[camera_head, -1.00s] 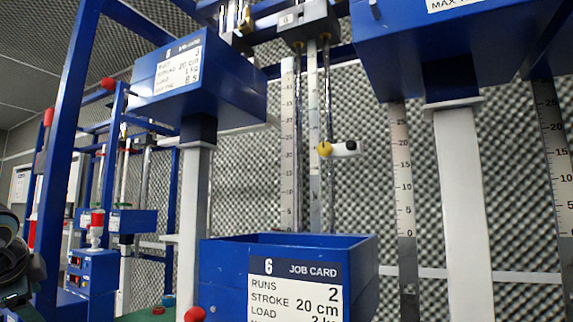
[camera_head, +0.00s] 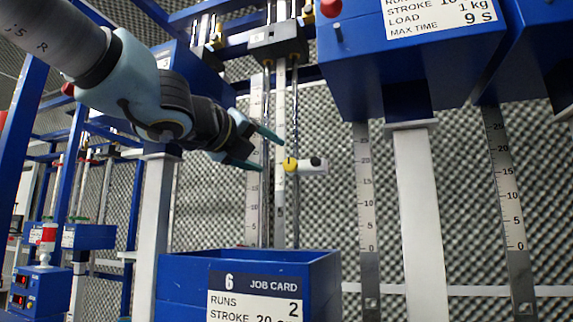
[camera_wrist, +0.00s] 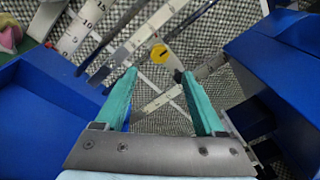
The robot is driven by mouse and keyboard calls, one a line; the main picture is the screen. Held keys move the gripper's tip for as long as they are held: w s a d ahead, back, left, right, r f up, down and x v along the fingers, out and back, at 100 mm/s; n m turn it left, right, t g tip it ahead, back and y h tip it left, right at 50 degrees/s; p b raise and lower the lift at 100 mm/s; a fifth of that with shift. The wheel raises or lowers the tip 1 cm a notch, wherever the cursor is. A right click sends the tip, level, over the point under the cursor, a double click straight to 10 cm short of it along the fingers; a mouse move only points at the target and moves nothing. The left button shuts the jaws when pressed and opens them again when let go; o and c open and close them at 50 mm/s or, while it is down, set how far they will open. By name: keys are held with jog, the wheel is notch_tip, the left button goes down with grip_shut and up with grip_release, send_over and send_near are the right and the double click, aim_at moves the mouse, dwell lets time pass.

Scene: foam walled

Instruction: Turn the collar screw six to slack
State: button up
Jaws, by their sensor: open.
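The collar screw is a yellow round knob (camera_head: 290,165) on the vertical ruled rail behind the box with job card 6. A white cylinder with a dark spot (camera_head: 313,166) sticks out to its right. In the wrist view the yellow knob (camera_wrist: 158,54) shows a dark slot on its face. My gripper (camera_head: 270,153) is open, with its teal fingers just left of the knob in the head view. In the wrist view the knob appears beyond and between the fingertips (camera_wrist: 156,74). The jaws look empty, and I see no contact with the knob.
A blue open box (camera_head: 170,280) with job card 6 (camera_head: 255,293) stands below. A large blue box (camera_head: 400,65) hangs upper right, with a white post (camera_head: 422,220) under it. Blue bodies flank my gripper in the wrist view. A grey block (camera_head: 275,42) sits higher on the rail.

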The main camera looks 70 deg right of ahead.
aim_at(289, 165)
jog(key=d, duration=0.3)
jog(key=s+d+p, duration=0.1)
jog(key=d, duration=0.2)
jog(key=d+p, duration=0.1)
jog(key=d, duration=0.2)
jog(key=shift+s+d, duration=0.15)
jog(key=shift+d, duration=0.05)
grip_shut()
